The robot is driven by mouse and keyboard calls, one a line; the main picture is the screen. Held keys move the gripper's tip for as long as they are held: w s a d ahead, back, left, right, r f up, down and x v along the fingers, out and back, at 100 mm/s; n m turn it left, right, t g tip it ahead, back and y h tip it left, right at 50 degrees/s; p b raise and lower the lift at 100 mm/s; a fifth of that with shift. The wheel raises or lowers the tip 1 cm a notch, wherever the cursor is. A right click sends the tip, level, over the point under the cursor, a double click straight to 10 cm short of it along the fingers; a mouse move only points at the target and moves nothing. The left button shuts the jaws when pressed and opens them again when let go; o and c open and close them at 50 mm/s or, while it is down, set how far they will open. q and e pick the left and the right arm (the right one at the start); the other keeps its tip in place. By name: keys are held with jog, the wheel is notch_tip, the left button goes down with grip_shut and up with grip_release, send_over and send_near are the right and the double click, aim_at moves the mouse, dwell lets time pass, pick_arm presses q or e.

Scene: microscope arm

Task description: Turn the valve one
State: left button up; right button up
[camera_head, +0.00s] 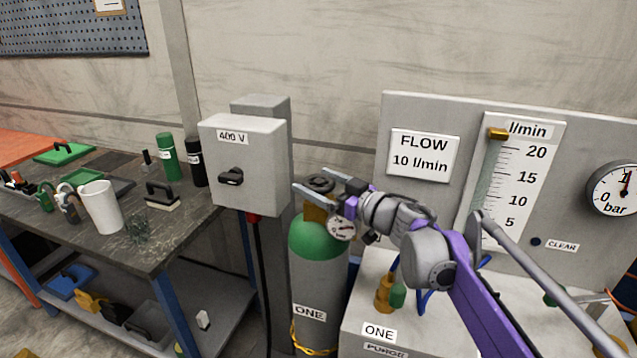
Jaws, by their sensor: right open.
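A grey gas cylinder (318,275) with a green shoulder (310,238) and the label ONE stands upright in the middle. A dark round handwheel (321,184) tops its brass valve, with a small gauge (341,228) on the valve's right. My right gripper (311,179) is open at the handwheel, its two fingers reaching in from the right on either side of it. I cannot tell whether they touch it. Another label ONE (378,332) is on the light block to the right, below a brass fitting (384,293). My left gripper is not in view.
A grey 400 V box (243,165) with a black knob stands close left of the cylinder. A flow panel (467,103) reading FLOW 10 l/min, with a scale and a bar gauge (613,188), stands behind my right arm. A cluttered workbench (185,232) is at left.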

jog(key=v, duration=1)
jog(key=shift+s+d, duration=0.25)
jog(key=shift+s, duration=0.05)
jog(key=shift+a, duration=0.1)
jog(key=s+a+m+t+h+p, duration=0.2)
jog(key=a+m+t+h+p, duration=0.25)
jog(key=h+p, duration=0.2)
jog(key=shift+m, duration=0.35)
jog(key=x, duration=1)
jog(key=shift+w+d+f, duration=0.15)
jog(key=shift+d+f, duration=0.05)
jog(key=shift+d, duration=0.05)
